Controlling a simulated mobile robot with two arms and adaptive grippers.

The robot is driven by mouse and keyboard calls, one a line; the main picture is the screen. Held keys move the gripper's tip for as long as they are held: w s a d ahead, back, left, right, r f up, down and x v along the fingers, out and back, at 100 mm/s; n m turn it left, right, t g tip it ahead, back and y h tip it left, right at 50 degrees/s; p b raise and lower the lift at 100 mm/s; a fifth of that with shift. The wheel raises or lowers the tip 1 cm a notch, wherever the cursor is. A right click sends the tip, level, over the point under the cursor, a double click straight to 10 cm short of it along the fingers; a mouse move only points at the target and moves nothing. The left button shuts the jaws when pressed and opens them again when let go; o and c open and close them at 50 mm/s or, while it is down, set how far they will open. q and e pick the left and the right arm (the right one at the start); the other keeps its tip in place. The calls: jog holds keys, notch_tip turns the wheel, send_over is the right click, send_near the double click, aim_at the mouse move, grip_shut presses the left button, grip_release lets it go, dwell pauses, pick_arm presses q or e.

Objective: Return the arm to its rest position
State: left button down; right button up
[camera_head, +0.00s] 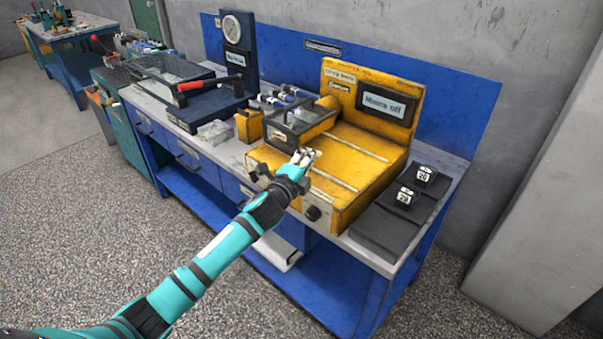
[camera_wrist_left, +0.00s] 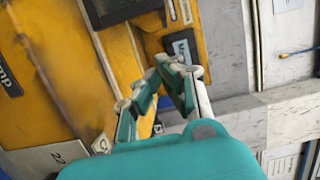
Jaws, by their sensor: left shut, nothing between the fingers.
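My left arm comes in from the lower left in the head view, and its gripper (camera_head: 303,157) is over the front left part of the yellow machine (camera_head: 352,165). The gripper is shut with nothing between its fingers. I cannot tell whether the fingertips touch the machine. My right gripper is in neither view.
The machine stands on a blue workbench (camera_head: 448,172). A black block (camera_head: 390,225) with two numbered cubes is at the right. A dark press with a red handle (camera_head: 210,82) is at the left. The floor (camera_head: 75,230) in front is clear.

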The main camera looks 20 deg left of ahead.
pick_arm(q)
jog(key=s+f+n+g+y, duration=0.1)
jog(key=s+f+n+g, duration=0.1)
jog(key=s+f+n, duration=0.45)
jog(key=s+d+f+n+g+y, duration=0.1)
jog(key=s+f+g, duration=0.2)
jog(key=s, duration=0.6)
jog(key=s+f+n+g+y, duration=0.1)
jog(key=s+f+n+g, duration=0.2)
jog(key=s, duration=0.5)
jog(key=s+d+f+n+g+h, duration=0.1)
jog(key=s+f+n+g, duration=0.2)
jog(key=s, duration=0.8)
jog(key=s+d+f+n+g, duration=0.2)
jog(key=s+f+n+g, duration=0.15)
jog(key=s, duration=0.65)
notch_tip(320, 180, down, 26)
jog(key=s+g, duration=0.1)
jog(key=s+a+f+g, duration=0.1)
jog(key=s+a+f, duration=0.2)
jog(key=s+f, duration=1.3)
jog(key=shift+s+a, duration=0.15)
jog(key=shift+s, duration=0.25)
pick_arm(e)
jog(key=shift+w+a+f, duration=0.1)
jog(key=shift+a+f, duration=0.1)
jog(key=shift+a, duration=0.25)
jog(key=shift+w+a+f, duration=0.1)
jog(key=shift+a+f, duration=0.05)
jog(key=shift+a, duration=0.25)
